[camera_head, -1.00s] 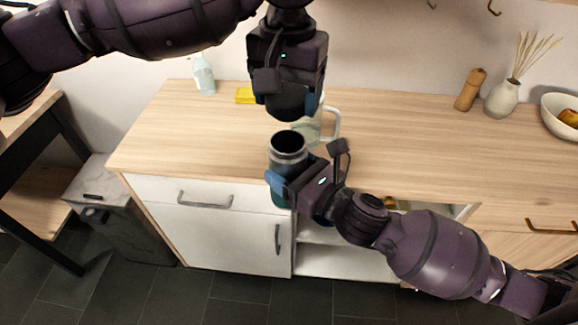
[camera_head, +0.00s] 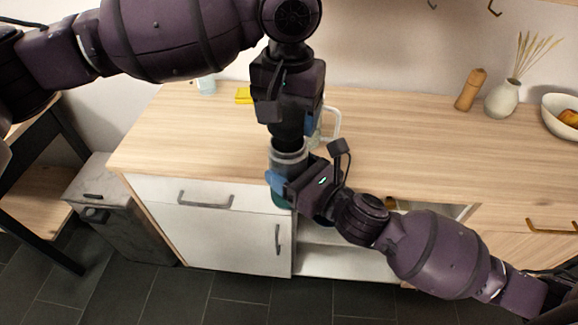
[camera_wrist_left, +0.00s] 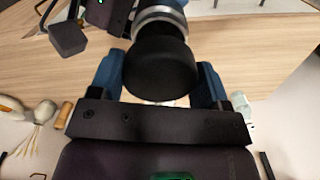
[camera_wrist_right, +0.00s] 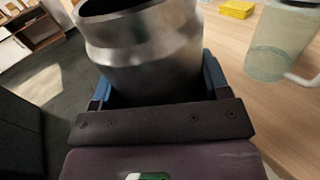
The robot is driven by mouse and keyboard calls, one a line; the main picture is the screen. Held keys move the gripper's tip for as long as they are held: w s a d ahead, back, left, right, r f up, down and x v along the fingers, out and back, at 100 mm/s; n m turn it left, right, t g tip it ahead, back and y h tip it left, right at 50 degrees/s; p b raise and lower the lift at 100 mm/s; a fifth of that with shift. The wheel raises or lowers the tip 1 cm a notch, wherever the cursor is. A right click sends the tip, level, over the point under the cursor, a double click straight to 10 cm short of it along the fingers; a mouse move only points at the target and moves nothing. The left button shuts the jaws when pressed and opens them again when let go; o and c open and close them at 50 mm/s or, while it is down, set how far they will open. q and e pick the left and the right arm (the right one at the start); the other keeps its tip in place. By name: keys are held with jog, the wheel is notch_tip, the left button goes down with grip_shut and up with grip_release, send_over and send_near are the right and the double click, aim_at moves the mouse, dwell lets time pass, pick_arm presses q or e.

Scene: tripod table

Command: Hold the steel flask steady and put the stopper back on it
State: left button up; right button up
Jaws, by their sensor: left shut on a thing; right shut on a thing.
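My left gripper (camera_head: 289,128) points down above the flask, shut on the black stopper (camera_wrist_left: 160,68). In the left wrist view the stopper lines up with the steel rim (camera_wrist_left: 158,14) of the flask. In the head view the stopper is at the flask's mouth; whether it is seated or just above I cannot tell.
A glass jug (camera_head: 329,125) with a handle stands close behind the flask. A yellow sponge (camera_head: 244,96) and a clear bottle (camera_head: 206,84) are at the back left. A pepper mill (camera_head: 470,90), a vase (camera_head: 502,98) and a bowl (camera_head: 562,115) are at the right.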

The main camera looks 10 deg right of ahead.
dwell(0.8)
pick_arm(q)
jog(key=shift+f, duration=0.85)
jog(key=shift+f, duration=0.5)
